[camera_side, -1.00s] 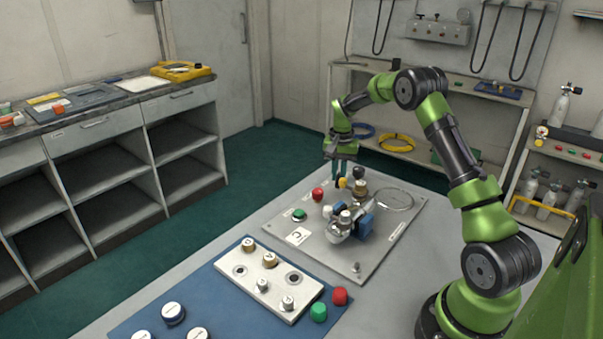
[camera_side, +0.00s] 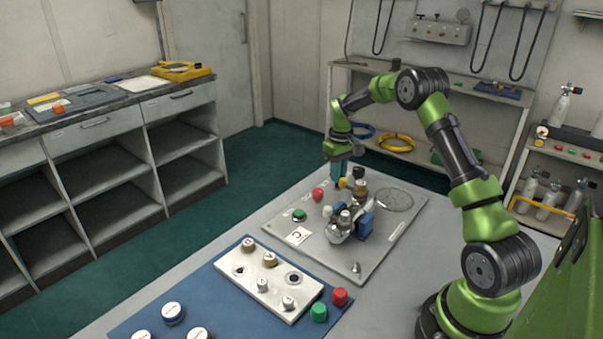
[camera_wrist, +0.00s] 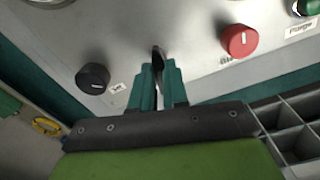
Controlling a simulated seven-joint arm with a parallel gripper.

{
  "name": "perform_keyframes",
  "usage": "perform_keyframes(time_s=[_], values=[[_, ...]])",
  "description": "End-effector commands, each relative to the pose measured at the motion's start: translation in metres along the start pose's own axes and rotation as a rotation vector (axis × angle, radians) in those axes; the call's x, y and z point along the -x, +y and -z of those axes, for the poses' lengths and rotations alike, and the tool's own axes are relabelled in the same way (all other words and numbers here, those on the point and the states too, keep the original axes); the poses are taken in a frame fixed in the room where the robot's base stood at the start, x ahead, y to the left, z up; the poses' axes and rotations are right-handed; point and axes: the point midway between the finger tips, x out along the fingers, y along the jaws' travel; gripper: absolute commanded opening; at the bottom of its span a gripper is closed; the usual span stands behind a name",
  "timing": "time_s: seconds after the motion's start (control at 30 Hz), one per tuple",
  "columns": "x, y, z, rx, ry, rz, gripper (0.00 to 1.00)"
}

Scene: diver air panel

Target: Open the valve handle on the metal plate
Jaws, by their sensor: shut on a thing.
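The metal plate (camera_side: 375,258) lies on the table in the side view, and part of it shows in the wrist view (camera_wrist: 200,30). My gripper (camera_side: 339,184) is low over the plate's far edge. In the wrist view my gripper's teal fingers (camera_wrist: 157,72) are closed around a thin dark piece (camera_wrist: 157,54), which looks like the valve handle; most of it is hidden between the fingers. A black knob (camera_wrist: 93,77) is on the left of the fingers, and a red knob (camera_wrist: 238,40) is on the right, both apart from them.
A green button (camera_side: 299,215) and a metal fitting with a blue part (camera_side: 365,224) stand on the plate. A white block with several knobs (camera_side: 262,283) is on the blue mat nearer the camera.

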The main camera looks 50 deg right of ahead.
Motion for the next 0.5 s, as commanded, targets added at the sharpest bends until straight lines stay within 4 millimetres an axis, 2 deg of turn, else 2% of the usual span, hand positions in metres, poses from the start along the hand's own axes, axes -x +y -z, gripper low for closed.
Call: perform_keyframes(time_s=[0.5], values=[[0.0011,-0.0002,0.0001,0.112,0.001,0.000,0.00]])
